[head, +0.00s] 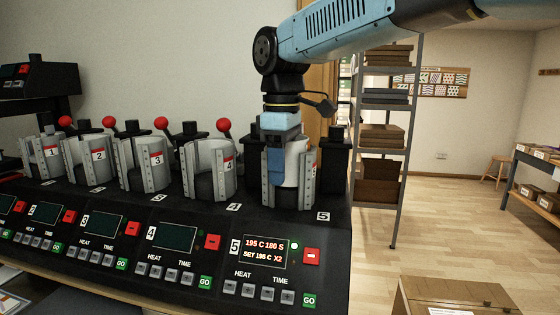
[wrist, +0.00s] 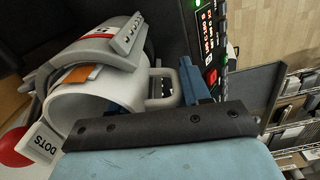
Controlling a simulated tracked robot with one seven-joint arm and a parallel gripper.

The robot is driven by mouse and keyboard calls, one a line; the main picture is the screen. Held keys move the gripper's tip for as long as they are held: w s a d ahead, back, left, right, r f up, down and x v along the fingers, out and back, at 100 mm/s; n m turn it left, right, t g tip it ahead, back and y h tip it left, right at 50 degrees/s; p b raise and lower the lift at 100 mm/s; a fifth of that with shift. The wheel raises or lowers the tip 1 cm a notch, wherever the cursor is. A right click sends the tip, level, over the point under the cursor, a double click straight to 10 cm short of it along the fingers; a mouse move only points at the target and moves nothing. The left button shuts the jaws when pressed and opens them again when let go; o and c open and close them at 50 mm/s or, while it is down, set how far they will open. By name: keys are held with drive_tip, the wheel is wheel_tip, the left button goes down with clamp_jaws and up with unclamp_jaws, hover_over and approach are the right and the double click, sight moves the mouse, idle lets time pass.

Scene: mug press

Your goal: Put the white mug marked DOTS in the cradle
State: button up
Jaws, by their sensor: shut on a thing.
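The white mug (wrist: 98,103) lies across the wrist view with its open mouth toward the lower left. A tag reading DOTS (wrist: 42,146) shows by its rim. My gripper (wrist: 165,92) has its blue fingers at the mug's handle (wrist: 161,88) and is shut on it. The grey curved cradle (wrist: 92,50) of press 5 lies along the mug's side, with an orange patch between them. In the head view my gripper (head: 277,165) is in front of cradle 5 (head: 306,185). The mug is largely hidden there; I cannot tell how fully it is seated.
Presses 1 to 4, such as press 4 (head: 210,168), stand left with red-knobbed levers. Panel 5's lit display (head: 266,252) reads 195 C 180 S, SET 195 C X2. Shelving (head: 385,150) stands behind right. A cardboard box (head: 455,297) is at lower right, with open floor beyond.

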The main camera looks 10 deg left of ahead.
idle(0.3)
drive_tip(key=o, duration=1.4)
wheel_tip(320, 180, up, 14)
drive_tip(key=shift+f, duration=0.15)
drive_tip(key=s+d+f+m+t, duration=0.2)
drive_tip(key=d+f+m, duration=0.3)
drive_tip(key=d, duration=0.5)
drive_tip(key=s+d+f+m+t, duration=0.1)
drive_tip(key=s+d+f+m, duration=0.4)
drive_tip(key=d+f, duration=0.5)
drive_tip(key=s+d+f+m+t, duration=0.2)
drive_tip(key=d+f+m, duration=0.3)
drive_tip(key=d, duration=0.6)
drive_tip(key=shift+s+f+m+t, duration=0.15)
drive_tip(key=shift+s+f, duration=0.3)
drive_tip(key=shift+f, duration=0.2)
drive_tip(key=shift+s+f+m+t, duration=0.15)
drive_tip(key=shift+s+f, duration=0.3)
drive_tip(key=shift+f, duration=0.15)
